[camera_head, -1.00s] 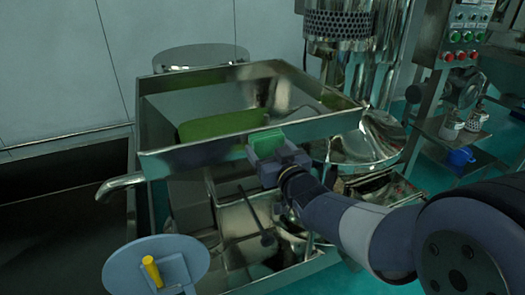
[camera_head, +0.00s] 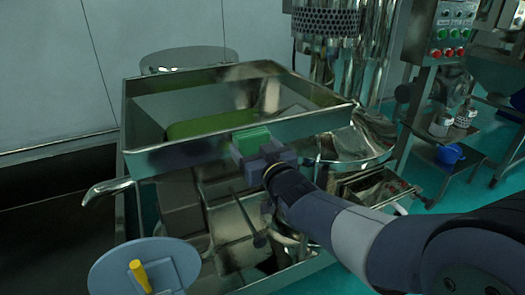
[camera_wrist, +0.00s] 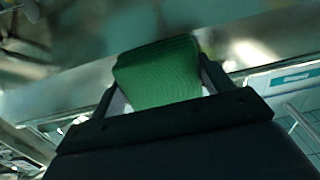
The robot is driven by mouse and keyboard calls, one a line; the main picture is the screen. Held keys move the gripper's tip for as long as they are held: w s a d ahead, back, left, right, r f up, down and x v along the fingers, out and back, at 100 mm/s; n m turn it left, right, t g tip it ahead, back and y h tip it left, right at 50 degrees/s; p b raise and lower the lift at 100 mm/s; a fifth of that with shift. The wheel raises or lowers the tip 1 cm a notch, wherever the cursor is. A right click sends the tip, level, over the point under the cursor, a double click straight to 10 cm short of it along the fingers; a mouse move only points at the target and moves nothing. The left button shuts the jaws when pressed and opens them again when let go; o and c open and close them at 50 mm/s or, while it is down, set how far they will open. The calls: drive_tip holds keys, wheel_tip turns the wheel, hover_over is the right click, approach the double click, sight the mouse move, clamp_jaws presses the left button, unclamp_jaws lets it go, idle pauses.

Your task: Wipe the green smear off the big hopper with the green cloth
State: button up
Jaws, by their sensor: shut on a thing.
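The big hopper (camera_head: 190,155) is a shiny steel open-topped box in the middle of the head view. A dull green smear (camera_head: 205,124) shows inside it, partly hidden by the front rim. My gripper (camera_head: 255,147) is shut on the green cloth (camera_head: 252,138), a folded block, at the outer face of the hopper's front wall. In the wrist view the cloth (camera_wrist: 160,75) sits between the two fingers, close to the steel wall (camera_wrist: 75,85). I cannot tell whether the cloth touches the wall.
A spout (camera_head: 105,190) sticks out at the hopper's left corner. A round grey disc with a yellow handle (camera_head: 138,275) is at the front left. A control panel (camera_head: 462,30) and a blue cup (camera_head: 449,154) stand at the right.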

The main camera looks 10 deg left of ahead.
sight(219, 147)
drive_tip(key=shift+s+a+f+b, duration=0.15)
drive_tip(key=shift+s+a+b, duration=0.45)
drive_tip(key=shift+a+b, duration=0.4)
drive_tip(key=shift+s+a+b, duration=0.45)
drive_tip(key=shift+a+b, duration=0.15)
drive_tip(key=shift+a, duration=0.15)
drive_tip(key=shift+s+a+b, duration=0.45)
drive_tip(key=shift+a+b, duration=0.1)
drive_tip(key=shift+a, duration=0.15)
drive_tip(key=shift+s+a+r+p, duration=0.2)
drive_tip(key=shift+a+r+p, duration=0.05)
drive_tip(key=shift+a+p, duration=0.1)
drive_tip(key=shift+s+a, duration=0.25)
drive_tip(key=shift+a, duration=0.2)
drive_tip(key=v, duration=0.6)
drive_tip(key=shift+f, duration=0.1)
